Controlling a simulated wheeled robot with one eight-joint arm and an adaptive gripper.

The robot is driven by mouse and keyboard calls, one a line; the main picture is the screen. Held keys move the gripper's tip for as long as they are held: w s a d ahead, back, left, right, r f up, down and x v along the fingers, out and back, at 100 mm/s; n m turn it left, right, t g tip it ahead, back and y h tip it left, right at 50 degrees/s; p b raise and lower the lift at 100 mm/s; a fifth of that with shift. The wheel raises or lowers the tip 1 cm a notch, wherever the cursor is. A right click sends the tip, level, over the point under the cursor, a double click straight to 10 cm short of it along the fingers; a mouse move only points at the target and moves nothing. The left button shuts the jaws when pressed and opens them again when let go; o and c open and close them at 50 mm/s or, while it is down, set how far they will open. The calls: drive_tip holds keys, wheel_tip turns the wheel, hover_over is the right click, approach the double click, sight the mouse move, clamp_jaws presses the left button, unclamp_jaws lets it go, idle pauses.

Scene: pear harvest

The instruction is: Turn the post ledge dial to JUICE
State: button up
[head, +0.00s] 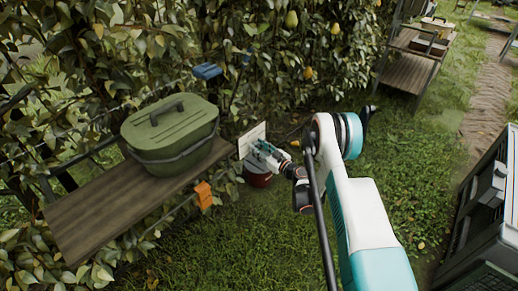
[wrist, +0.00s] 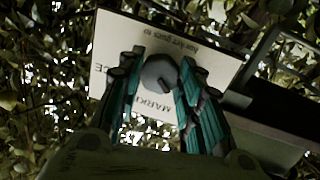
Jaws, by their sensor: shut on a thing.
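The dial (wrist: 160,74) is a round grey knob on a white sign board (wrist: 215,62). The board carries dark print, seen turned around in the wrist view; "MARKE" shows below the dial and a letter E at the left edge. A notch on the knob faces the lower right of the wrist view. My gripper (wrist: 161,85) has its teal fingers on both sides of the knob, shut on it. In the head view my gripper (head: 266,152) is at the front of the board (head: 252,137), which hides the dial. The JUICE word cannot be read in full.
A wooden ledge (head: 85,225) holds a green lidded box (head: 170,122) left of the board. An orange object (head: 204,194) hangs by the ledge's edge. Foliage is close behind; open grass lies in front.

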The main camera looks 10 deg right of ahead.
drive_tip(key=m, duration=0.5)
drive_tip(key=shift+r+g, duration=0.1)
drive_tip(key=shift+g, duration=0.3)
drive_tip(key=m, duration=0.5)
drive_tip(key=shift+d+g+y, duration=0.1)
drive_tip(key=shift+g+y, duration=0.2)
drive_tip(key=shift+g, duration=0.1)
drive_tip(key=m, duration=0.5)
drive_tip(key=shift+w+d+g+y, duration=0.1)
drive_tip(key=shift+g+y, duration=0.2)
drive_tip(key=m, duration=0.5)
drive_tip(key=shift+y, duration=0.4)
drive_tip(key=o, duration=1.1)
